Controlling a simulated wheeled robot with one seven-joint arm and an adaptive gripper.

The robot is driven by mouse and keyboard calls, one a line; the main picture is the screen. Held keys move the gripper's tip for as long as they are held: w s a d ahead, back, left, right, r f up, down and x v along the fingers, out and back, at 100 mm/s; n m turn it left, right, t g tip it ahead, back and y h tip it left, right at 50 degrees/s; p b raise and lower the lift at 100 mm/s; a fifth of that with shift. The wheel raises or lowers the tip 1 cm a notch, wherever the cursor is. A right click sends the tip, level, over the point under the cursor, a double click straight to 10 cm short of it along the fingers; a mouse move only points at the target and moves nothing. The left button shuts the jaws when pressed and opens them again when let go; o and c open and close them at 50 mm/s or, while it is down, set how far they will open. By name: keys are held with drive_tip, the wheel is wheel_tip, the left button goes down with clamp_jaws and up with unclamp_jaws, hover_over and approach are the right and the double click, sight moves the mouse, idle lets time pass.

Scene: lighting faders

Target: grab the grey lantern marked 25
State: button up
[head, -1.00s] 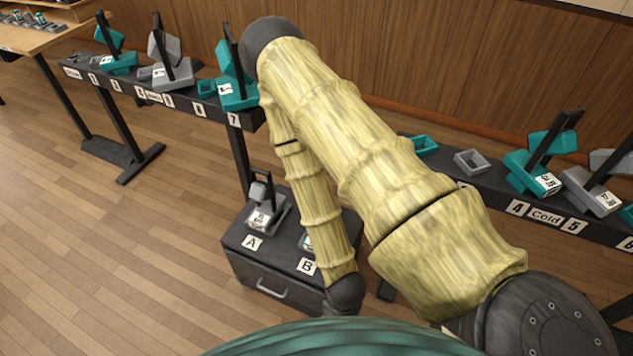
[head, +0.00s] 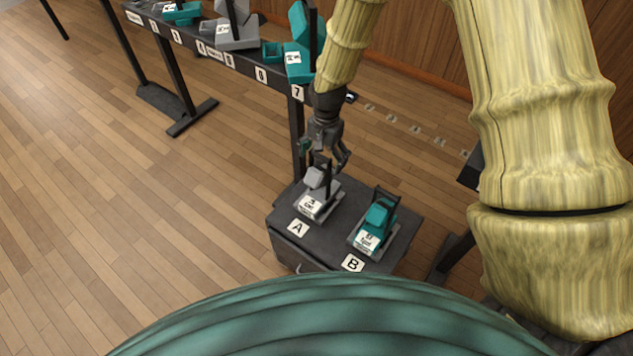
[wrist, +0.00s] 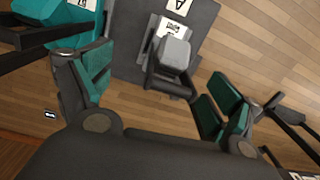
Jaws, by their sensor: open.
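A small grey lantern (head: 315,181) with a dark frame and a white label stands at spot A on a dark drawer box; its marking is too small to read surely. It also shows in the wrist view (wrist: 174,52), below the A tag. My gripper (head: 325,160) is open and hangs just above and behind this lantern in the head view. In the wrist view its teal-padded fingers (wrist: 160,92) are spread wide, with the lantern ahead between them. Nothing is held. A teal lantern (head: 378,216) stands at spot B, right of the grey one.
The dark drawer box (head: 285,222) has tags A and B in front. A raised dark rail (head: 247,66) behind left carries another grey lantern (head: 237,33) and a teal one (head: 300,60) by tag 7. The wooden floor at left is clear.

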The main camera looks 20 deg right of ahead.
sight(320, 169)
drive_tip(key=shift+m, duration=0.4)
drive_tip(key=w+r, duration=0.2)
drive_tip(key=w, duration=0.1)
drive_tip(key=shift+w+d+r, duration=0.1)
drive_tip(key=shift+d+r, duration=0.2)
drive_tip(key=shift+r, duration=0.05)
drive_tip(key=shift+w, duration=0.2)
drive_tip(key=shift+a+f+p, duration=0.2)
drive_tip(key=shift+f+p, duration=0.55)
drive_tip(key=shift+f, duration=4.45)
drive_tip(key=shift+c, duration=0.2)
clamp_jaws()
